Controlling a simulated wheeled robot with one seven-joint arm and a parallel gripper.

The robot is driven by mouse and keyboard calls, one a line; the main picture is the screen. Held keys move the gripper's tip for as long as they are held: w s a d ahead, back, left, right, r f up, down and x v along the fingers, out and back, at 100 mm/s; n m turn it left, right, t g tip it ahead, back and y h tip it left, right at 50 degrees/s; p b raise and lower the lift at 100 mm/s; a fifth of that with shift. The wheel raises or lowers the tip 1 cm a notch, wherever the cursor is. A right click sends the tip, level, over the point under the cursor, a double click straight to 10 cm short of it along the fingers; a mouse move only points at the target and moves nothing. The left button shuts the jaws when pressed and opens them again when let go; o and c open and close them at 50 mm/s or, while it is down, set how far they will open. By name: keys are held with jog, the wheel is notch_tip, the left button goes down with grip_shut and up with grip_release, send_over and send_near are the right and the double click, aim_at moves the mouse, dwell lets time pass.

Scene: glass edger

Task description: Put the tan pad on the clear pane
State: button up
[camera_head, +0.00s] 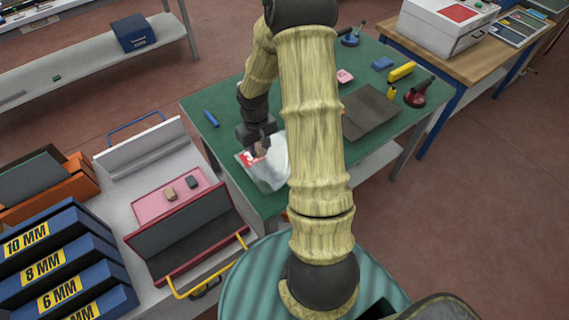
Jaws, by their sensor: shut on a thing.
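My gripper (260,146) is low over the left end of the green-topped table and is shut on a small tan pad (261,151), mostly hidden by the fingers. Just below it is a pale, see-through pane (271,172) with a red and white patch at its upper left corner. The pane lies at the table's left edge, and my arm is close by its right side. I cannot tell whether the pad touches the pane.
A pink tray (150,209) at left holds a brown pad (169,193) and a grey pad (191,182). The green table (231,108) also bears a blue marker (211,118), a dark plate (369,112), a yellow tool (401,72) and a red suction cup (418,95).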

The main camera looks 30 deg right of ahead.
jog(key=shift+s+d+r+b, duration=0.1)
jog(key=shift+s+d+b, duration=0.2)
jog(key=shift+d, duration=0.25)
jog(key=shift+s+d+r+b, duration=0.15)
jog(key=shift+s+d, duration=0.15)
jog(key=shift+d, duration=0.25)
jog(key=shift+f, duration=0.1)
send_over(269, 171)
jog(key=shift+f, duration=3.15)
jog(key=shift+f+p, duration=0.4)
jog(key=shift+f, duration=1.45)
